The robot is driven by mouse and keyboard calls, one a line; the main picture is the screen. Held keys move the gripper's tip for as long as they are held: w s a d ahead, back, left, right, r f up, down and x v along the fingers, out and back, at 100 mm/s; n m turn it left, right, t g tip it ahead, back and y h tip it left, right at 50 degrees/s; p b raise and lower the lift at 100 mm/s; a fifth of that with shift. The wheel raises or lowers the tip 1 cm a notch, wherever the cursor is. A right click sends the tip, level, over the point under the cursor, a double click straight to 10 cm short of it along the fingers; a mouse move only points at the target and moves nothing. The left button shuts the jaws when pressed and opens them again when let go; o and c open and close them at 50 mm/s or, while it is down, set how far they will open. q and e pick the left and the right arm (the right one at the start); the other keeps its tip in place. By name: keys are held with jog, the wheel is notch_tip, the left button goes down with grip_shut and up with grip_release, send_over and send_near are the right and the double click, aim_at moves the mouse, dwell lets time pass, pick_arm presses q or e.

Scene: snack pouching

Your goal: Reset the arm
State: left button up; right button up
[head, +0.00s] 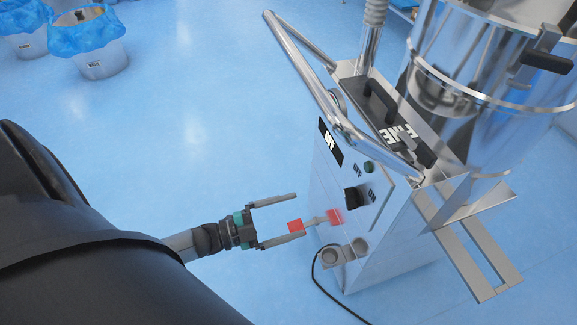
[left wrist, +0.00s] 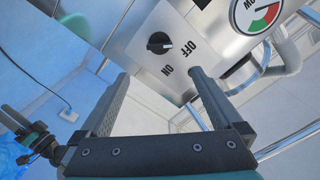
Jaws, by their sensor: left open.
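My left gripper (head: 300,215) is open and empty in the head view, at the left of the metal machine (head: 392,245). Its two fingers are spread and point toward the machine's front panel. In the left wrist view, the open left gripper (left wrist: 158,80) has the panel beyond its fingers, with a black knob (left wrist: 159,42) marked OFF and ON. The knob (head: 351,197) also shows in the head view. A red patch (head: 334,216) lies near the lower finger, with another at that fingertip. I cannot tell whether the gripper touches the panel.
A long metal lever (head: 305,72) and a shiny cylinder (head: 480,70) are on the machine. A black cable (head: 328,290) runs along the floor. Blue-lined bins (head: 98,62) stand at upper left. The blue floor (head: 200,130) between is clear.

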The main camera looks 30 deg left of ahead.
dwell(0.4)
pick_arm(q)
jog(key=s+a+f+n+g+y+p, duration=0.35)
jog(key=s+f+n+y+p, duration=0.45)
jog(key=p, duration=0.4)
jog(key=s+d+n+g+y+p, duration=0.1)
jog(key=s+d+n+g+p, duration=0.15)
jog(key=s, duration=0.45)
jog(key=s+d+f+n+g+y+p, duration=0.1)
jog(key=s+d+n+g+p, duration=0.2)
jog(key=s, duration=0.4)
jog(key=s+d+n+g+y+p, duration=0.1)
jog(key=s+g+p, duration=0.25)
jog(key=s, duration=0.35)
pick_arm(e)
jog(key=s+r+g, duration=0.1)
jog(key=s+r, duration=1.1)
jog(key=r, duration=0.3)
pick_arm(q)
jog(key=shift+m+g, duration=0.25)
jog(key=shift+g, duration=0.1)
jog(key=f+b, duration=0.4)
jog(key=shift+w+a+f+b, duration=0.1)
jog(key=shift+a+f+b, duration=0.1)
jog(key=shift+f+b, duration=0.1)
pick_arm(e)
jog(key=f, duration=0.4)
jog(key=shift+s+a+f, duration=0.1)
jog(key=shift+a+f, duration=0.05)
jog(key=shift+a, duration=0.25)
